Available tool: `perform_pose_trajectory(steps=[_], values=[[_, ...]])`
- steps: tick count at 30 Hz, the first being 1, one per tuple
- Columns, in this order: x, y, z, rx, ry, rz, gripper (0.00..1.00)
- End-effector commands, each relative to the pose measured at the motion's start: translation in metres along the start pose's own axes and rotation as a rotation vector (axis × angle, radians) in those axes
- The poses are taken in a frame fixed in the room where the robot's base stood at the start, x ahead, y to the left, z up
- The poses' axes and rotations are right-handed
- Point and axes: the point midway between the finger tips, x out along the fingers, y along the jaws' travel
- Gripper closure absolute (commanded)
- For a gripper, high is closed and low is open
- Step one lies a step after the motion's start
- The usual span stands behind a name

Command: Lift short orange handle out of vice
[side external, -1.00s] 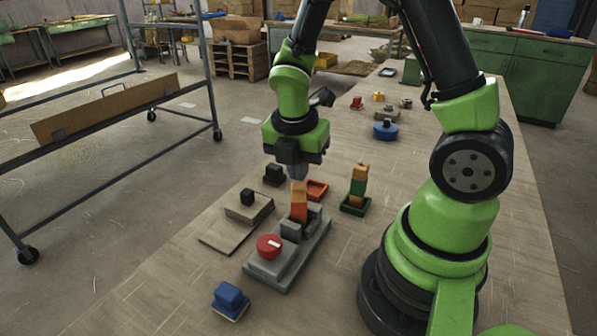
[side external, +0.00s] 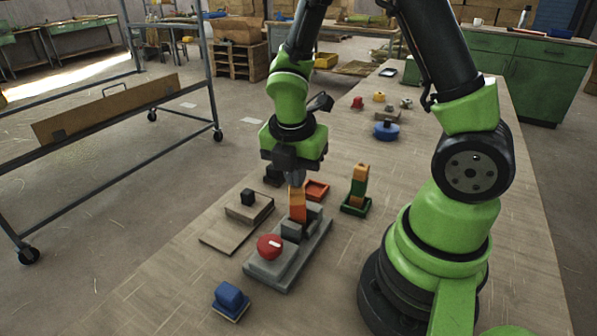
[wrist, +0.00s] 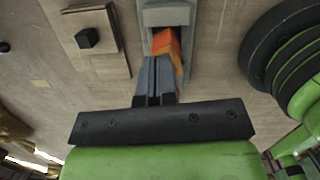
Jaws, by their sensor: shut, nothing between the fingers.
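The short orange handle (side external: 298,207) stands upright in the grey vice (side external: 285,262), between its dark jaws. The vice has a red knob (side external: 269,246) on its near end. My gripper (side external: 297,182) points down at the top of the handle, with its fingers closed together. In the wrist view the two grey fingers (wrist: 156,82) lie side by side against or just in front of the orange handle (wrist: 165,42). Whether they touch it is unclear. Nothing shows between the fingers, and they partly hide the handle's top.
A green tray (side external: 356,208) holding an upright orange-and-green piece stands right of the vice, near my arm. A red-orange tray (side external: 317,189) lies behind. A wooden board with a black knob (side external: 247,197) lies left, and a blue block (side external: 230,297) sits in front.

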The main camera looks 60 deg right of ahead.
Motion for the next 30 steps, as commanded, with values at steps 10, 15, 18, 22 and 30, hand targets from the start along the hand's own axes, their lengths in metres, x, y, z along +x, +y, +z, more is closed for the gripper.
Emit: perform_pose_trajectory(steps=[10,15,18,22,30], values=[[-0.011,-0.005,-0.003,-0.006,0.005,-0.023,1.00],[-0.015,-0.004,-0.029,-0.013,0.004,-0.019,1.00],[-0.019,-0.004,-0.050,-0.013,0.003,-0.019,1.00],[-0.023,-0.004,-0.075,-0.012,0.004,-0.018,1.00],[-0.030,-0.004,-0.111,-0.006,0.003,-0.018,1.00]])
